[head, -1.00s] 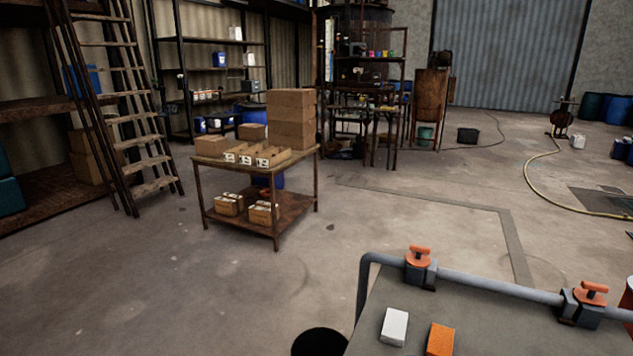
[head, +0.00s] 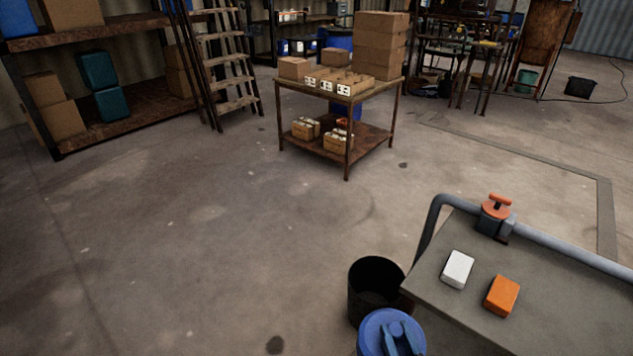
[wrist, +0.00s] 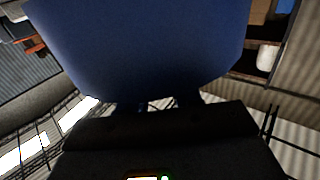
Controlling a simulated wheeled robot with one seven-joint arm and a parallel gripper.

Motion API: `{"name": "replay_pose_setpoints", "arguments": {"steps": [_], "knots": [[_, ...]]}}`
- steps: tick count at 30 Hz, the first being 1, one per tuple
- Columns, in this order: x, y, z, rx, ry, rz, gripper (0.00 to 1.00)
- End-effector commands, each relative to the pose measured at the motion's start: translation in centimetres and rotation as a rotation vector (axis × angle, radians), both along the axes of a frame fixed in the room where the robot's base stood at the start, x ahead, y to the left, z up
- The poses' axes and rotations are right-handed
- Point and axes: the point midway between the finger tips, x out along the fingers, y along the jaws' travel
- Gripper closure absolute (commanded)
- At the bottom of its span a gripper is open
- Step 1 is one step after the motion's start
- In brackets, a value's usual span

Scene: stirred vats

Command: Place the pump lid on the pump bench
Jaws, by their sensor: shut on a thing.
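In the wrist view a large smooth blue piece, taken to be the pump lid (wrist: 140,45), fills the upper middle, right in front of my gripper (wrist: 157,104). My gripper is shut on it; the grip itself is mostly hidden behind the dark gripper body. A grey-topped bench (head: 560,310), probably the pump bench, stands at the lower right of the head view. A grey pipe (head: 570,245) with an orange-handled valve (head: 496,217) runs along its far edge. A white block (head: 458,269) and an orange block (head: 502,296) lie on it.
A rusty cart (head: 345,140) with boxes stands farther back. Shelving (head: 130,105) and a ladder (head: 230,75) are at the left. The floor between is open.

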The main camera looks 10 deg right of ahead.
Motion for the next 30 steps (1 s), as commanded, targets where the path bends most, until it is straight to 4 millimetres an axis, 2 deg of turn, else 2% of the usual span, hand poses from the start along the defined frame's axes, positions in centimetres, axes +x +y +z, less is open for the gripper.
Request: {"name": "replay_pose_setpoints", "arguments": {"steps": [8, 11, 13, 17, 23, 30], "knots": [[0.1, -0.2, 0.1, -0.001, -0.001, -0.003, 1.0], [0.2, -1.4, 0.2, -0.004, -0.001, -0.019, 1.0], [0.4, -3.1, 0.3, -0.007, -0.002, -0.043, 1.0], [0.6, -8.3, 0.9, -0.018, -0.002, -0.114, 1.0], [-0.4, -18.1, 2.0, -0.028, 0.001, -0.254, 1.0], [-3.8, -29.4, 3.7, -0.031, 0.004, -0.429, 1.0]]}}
